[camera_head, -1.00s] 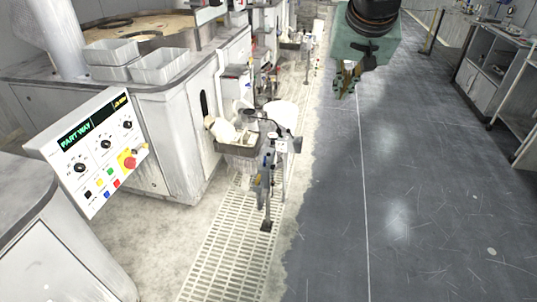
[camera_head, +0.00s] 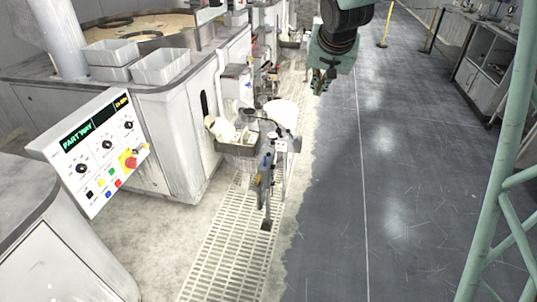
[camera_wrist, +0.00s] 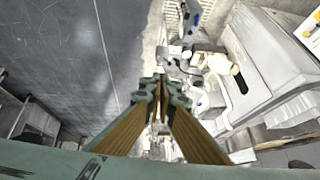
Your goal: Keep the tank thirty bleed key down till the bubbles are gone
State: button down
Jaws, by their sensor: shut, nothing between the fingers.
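My gripper (camera_head: 322,80) hangs at the top of the head view, over the aisle, to the right of and beyond the stand with the white tub. In the wrist view my gripper (camera_wrist: 160,84) shows its two wood-coloured fingers closed together, with nothing between them. No tank labelled thirty and no bleed key can be made out in either view; no bubbles are visible. A tilted control panel (camera_head: 92,150) at the left shows green text reading "PART WAY", several knobs, small coloured buttons and a red stop button (camera_head: 130,163).
A platen machine (camera_head: 160,110) with grey bins (camera_head: 162,64) stands at the left. A green lattice frame (camera_head: 497,200) crosses the right side. The dark aisle floor (camera_head: 400,180) is clear.

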jog(key=w+a+f+p, duration=0.1)
jog(key=w+a+f, duration=0.2)
jog(key=w+f, duration=0.55)
jog(key=m+t+y+p, duration=0.2)
jog(key=y+p, duration=0.1)
jog(key=p, duration=0.1)
send_over(270, 154)
notch_tip(270, 154, down, 28)
jog(key=shift+a, duration=0.15)
jog(key=shift+f+b, duration=0.25)
jog(key=shift+b, duration=0.1)
jog(key=shift+f+b, duration=2.4)
jog(key=shift+f, duration=1.75)
